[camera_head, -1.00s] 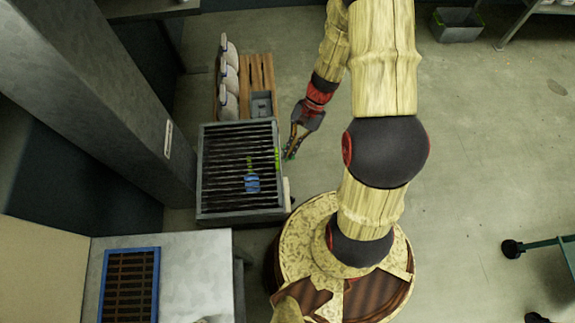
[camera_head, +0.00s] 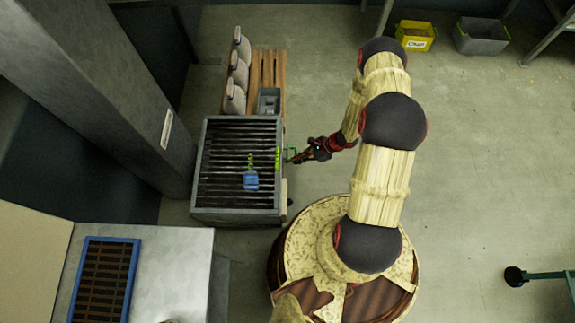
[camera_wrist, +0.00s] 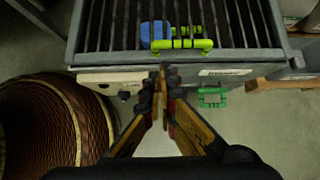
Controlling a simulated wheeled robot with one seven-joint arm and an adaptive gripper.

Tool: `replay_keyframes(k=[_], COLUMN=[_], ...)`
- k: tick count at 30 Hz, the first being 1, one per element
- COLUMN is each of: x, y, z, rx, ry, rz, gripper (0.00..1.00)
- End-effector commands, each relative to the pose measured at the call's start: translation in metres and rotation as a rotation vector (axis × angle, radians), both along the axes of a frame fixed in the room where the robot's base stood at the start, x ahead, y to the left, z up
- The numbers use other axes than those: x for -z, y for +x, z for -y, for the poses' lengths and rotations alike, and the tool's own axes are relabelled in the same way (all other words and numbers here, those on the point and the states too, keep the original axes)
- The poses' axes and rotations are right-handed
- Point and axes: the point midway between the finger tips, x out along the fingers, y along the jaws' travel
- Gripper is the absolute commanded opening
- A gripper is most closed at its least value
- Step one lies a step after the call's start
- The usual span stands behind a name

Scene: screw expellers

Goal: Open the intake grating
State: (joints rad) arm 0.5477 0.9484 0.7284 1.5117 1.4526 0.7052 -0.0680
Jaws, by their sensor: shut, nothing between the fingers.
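The intake grating (camera_head: 225,160) is a set of dark parallel bars over a grey box, and it looks closed and flat. A lime handle (camera_head: 277,160) is at its right edge; the wrist view also shows this handle (camera_wrist: 182,44) at the near edge. A green handle (camera_wrist: 213,97) is lower on the box's outer side, right of my fingers. My gripper (camera_head: 296,157) is to the right of the box and points left at it. In the wrist view my gripper's fingertips (camera_wrist: 165,72) are together and empty, in front of the box rim below the lime handle. Contact with the box cannot be told.
A wooden pallet with grey-white sacks (camera_head: 238,75) stands behind the box. A grey pillar (camera_head: 110,110) is at left, and a bench with a blue-framed rack (camera_head: 105,280) is at front left.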

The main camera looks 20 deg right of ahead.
Motion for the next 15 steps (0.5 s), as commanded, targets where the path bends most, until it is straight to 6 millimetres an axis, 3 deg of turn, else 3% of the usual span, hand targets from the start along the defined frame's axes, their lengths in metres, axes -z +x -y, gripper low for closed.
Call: replay_keyframes(k=[5, 15], x=[0.010, 0.055], y=[0.003, 0.016], z=[-0.002, -0.036], rx=[0.017, 0.013], ry=[-0.013, -0.012], rz=[-0.004, -0.004], gripper=[0.00, 0.00])
